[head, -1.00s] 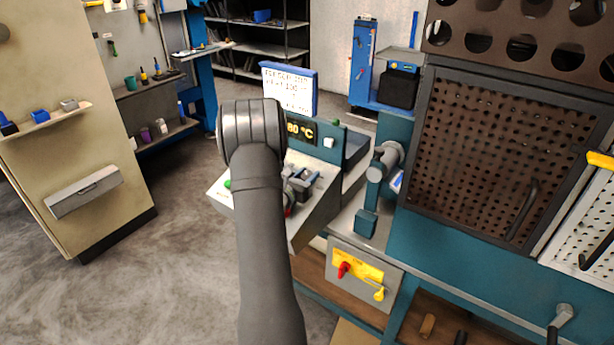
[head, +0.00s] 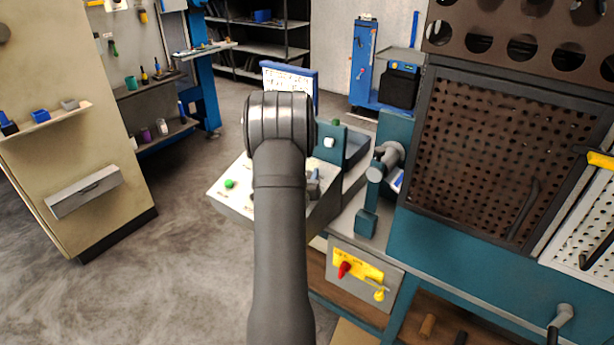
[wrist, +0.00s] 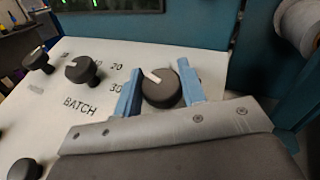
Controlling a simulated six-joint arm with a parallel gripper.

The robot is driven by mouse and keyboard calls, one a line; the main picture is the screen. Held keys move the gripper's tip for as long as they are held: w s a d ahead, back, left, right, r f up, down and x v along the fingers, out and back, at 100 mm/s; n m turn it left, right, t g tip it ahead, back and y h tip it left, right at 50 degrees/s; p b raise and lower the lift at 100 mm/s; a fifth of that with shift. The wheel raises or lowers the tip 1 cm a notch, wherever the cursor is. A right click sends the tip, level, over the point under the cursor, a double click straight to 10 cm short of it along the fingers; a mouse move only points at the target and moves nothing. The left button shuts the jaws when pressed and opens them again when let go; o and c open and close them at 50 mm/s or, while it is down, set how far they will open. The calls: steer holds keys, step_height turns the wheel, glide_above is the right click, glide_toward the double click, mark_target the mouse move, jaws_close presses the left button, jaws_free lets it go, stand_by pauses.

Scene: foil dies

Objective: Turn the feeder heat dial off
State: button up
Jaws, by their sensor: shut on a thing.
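In the wrist view my gripper (wrist: 159,70) has its two blue fingers on either side of a round black dial (wrist: 160,92) and is shut on it. The dial's white pointer mark aims up and to the left. Its own label and scale are hidden, so I cannot read its name or setting. The dial sits on the white control panel (wrist: 40,120). In the head view my arm covers the gripper, the dial and the panel's display; part of the panel (head: 228,198) shows to the arm's left.
A black dial (wrist: 83,70) above the word BATCH, with 20 and 30 beside it, stands left of the gripped one. Another black dial (wrist: 38,61) is farther left, and one (wrist: 24,170) is lower left. A green button (head: 229,183) is on the panel.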

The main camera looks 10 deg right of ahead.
steer(key=o, duration=1)
steer(key=shift+c, duration=0.2)
steer(key=v, duration=1.7)
steer(key=shift+s+a, duration=0.15)
steer(key=shift+a, duration=0.05)
